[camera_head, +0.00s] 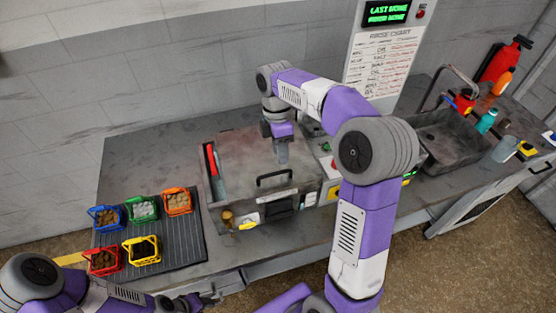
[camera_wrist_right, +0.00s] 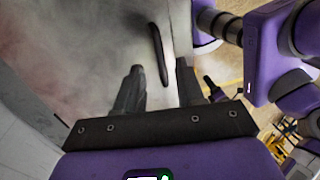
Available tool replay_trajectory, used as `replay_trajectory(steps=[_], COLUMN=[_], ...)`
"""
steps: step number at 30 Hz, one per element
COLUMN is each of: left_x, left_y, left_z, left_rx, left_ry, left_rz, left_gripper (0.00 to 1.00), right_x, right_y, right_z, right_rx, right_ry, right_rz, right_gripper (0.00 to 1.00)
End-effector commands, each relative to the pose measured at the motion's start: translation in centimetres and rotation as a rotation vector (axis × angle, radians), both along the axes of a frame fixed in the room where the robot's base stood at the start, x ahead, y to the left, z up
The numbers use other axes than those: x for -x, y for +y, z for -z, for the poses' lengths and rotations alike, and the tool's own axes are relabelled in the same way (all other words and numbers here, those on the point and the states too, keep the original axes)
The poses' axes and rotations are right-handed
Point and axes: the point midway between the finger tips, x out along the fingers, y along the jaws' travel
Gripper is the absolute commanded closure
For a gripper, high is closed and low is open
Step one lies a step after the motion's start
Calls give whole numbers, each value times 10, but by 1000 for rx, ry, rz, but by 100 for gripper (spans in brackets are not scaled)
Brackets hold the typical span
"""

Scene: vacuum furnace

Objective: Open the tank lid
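The tank (camera_head: 215,188) is a grey metal box on the bench, and its flat lid (camera_head: 240,150) looks closed. A black bar handle (camera_head: 273,178) stands near the lid's front edge. My right gripper (camera_head: 282,157) points down over the lid, behind the handle in the head view. In the right wrist view the handle (camera_wrist_right: 159,54) shows beyond and between the spread fingertips of my right gripper (camera_wrist_right: 158,70), which hold nothing. My left gripper (camera_head: 205,300) is low at the bottom edge of the head view; its fingers are too small to read.
Several coloured baskets (camera_head: 143,209) stand on a black ribbed mat (camera_head: 188,252) left of the tank. A sink (camera_head: 450,140), bottles and a red extinguisher (camera_head: 505,60) are at the right. A rinse chart panel (camera_head: 383,55) stands behind. The bench's back left is clear.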

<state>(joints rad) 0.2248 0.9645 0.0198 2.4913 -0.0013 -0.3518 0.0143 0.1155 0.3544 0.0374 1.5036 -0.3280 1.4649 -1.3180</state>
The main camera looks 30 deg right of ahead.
Motion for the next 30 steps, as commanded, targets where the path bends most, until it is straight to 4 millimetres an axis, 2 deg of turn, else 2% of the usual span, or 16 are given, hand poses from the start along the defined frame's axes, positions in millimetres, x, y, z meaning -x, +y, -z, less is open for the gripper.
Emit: replay_trajectory(steps=[3, 9, 20, 23, 28, 30], left_x=[0, 0, 0, -1, 0, 0], left_y=[0, 0, 0, 0, 0, 0], left_z=[4, 6, 6, 6, 6, 6], left_rx=[0, 0, 0, 0, 0, 0], left_ry=[0, -1, -1, -1, -1, -1], left_rz=[0, 0, 0, 0, 0, 0], left_gripper=[57, 57, 57, 57, 57, 57], right_x=[5, 9, 10, 10, 10, 10], right_y=[1, 2, 2, 2, 2, 2], right_z=[22, 46, 53, 53, 53, 53], right_rx=[0, 0, 0, 0, 0, 0], right_ry=[4, 2, 0, 0, 0, 0], right_rz=[1, 1, 2, 2, 2, 2], right_gripper=[62, 62, 62, 74, 100, 100])
